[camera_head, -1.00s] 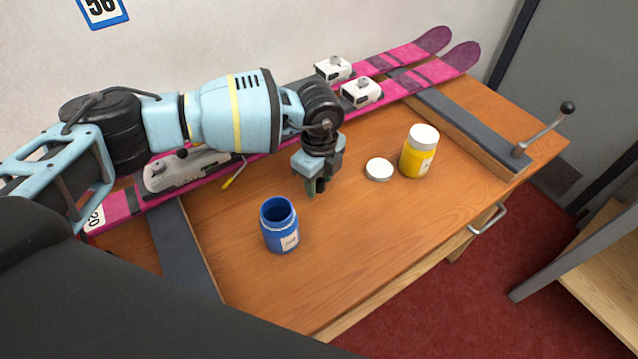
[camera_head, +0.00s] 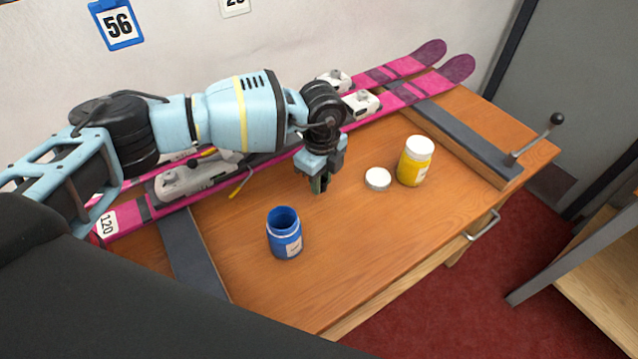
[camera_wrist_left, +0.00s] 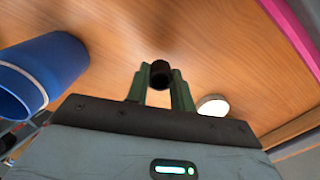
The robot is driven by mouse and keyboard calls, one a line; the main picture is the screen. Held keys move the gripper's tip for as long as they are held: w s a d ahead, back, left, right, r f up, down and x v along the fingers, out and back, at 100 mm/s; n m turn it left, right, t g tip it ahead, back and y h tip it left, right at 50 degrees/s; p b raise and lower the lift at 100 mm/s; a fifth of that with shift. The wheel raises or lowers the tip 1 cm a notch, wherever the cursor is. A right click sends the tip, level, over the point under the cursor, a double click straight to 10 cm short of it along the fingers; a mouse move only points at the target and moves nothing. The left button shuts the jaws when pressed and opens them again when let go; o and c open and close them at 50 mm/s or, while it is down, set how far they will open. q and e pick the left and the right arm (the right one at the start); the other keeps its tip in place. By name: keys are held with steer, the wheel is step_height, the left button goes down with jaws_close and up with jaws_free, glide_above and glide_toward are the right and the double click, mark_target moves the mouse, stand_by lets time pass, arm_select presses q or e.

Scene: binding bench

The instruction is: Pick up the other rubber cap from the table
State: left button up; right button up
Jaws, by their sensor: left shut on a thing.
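My left gripper (camera_head: 319,186) points down over the middle of the table (camera_head: 335,250), between the blue jar and the white lid. In the left wrist view its green fingers are shut on a small dark rubber cap (camera_wrist_left: 160,74) at their tips. In the head view the cap is too small and hidden by the fingers to make out. I cannot tell how far the cap is above the wood. No other rubber cap shows on the table. My right gripper is not in view.
An open blue jar (camera_head: 285,240) stands left of the gripper. A white lid (camera_head: 377,179) and a yellow jar (camera_head: 413,168) stand to its right. Pink skis (camera_head: 400,95) with bindings lie along the back. The front middle of the table is clear.

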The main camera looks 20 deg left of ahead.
arm_select(q)
steer(key=s+p, duration=0.1)
steer(key=s, duration=0.1)
steer(key=s+d+r+p, duration=0.1)
steer(key=s+p, duration=0.1)
steer(key=s, duration=0.1)
steer(key=s+d+r+p, duration=0.1)
steer(key=s+p, duration=0.1)
steer(key=s, duration=0.1)
steer(key=shift+d+r, duration=0.1)
steer(key=shift+d, duration=0.1)
steer(key=s, duration=0.2)
steer(key=s+d, duration=0.1)
steer(key=s, duration=0.1)
steer(key=s+f, duration=0.1)
steer(key=s, duration=0.1)
steer(key=shift+d, duration=0.2)
steer(key=shift+s+d+r, duration=0.15)
steer(key=shift+s+d, duration=0.05)
steer(key=shift+s, duration=0.5)
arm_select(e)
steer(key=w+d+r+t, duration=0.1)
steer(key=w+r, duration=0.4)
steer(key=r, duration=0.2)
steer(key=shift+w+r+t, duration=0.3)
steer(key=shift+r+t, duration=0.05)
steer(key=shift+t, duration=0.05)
